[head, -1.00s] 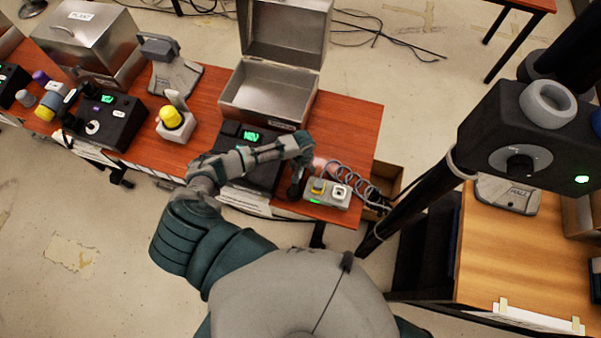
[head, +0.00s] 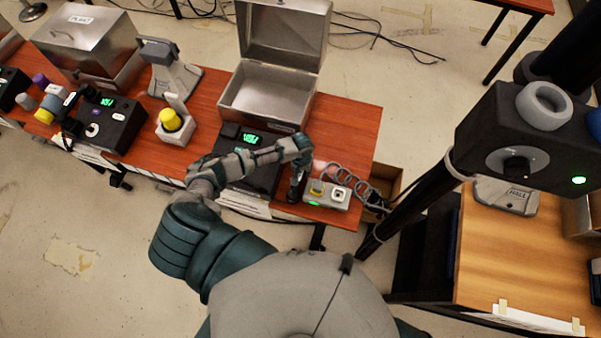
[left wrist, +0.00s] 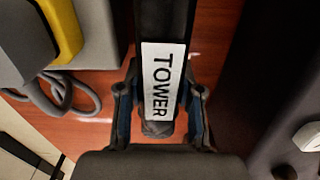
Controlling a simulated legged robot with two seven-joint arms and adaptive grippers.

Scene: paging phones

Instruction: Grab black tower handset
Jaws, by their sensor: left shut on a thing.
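The black handset (left wrist: 163,80) carries a white label reading TOWER and runs down the middle of the left wrist view. My left gripper (left wrist: 160,113) has a finger on each side of its lower end and is shut on it. In the head view my left gripper (head: 295,186) points down near the table's right end, beside a small grey box. The handset is mostly hidden there by the gripper, and I cannot tell whether it touches the table. My right gripper is not in view.
The small grey box (head: 338,201) has a yellow part and a coiled grey cord (head: 352,178). A black console (head: 250,172) with a green display is left of the gripper. An open metal case (head: 266,98) stands behind on the red-brown table (head: 352,120).

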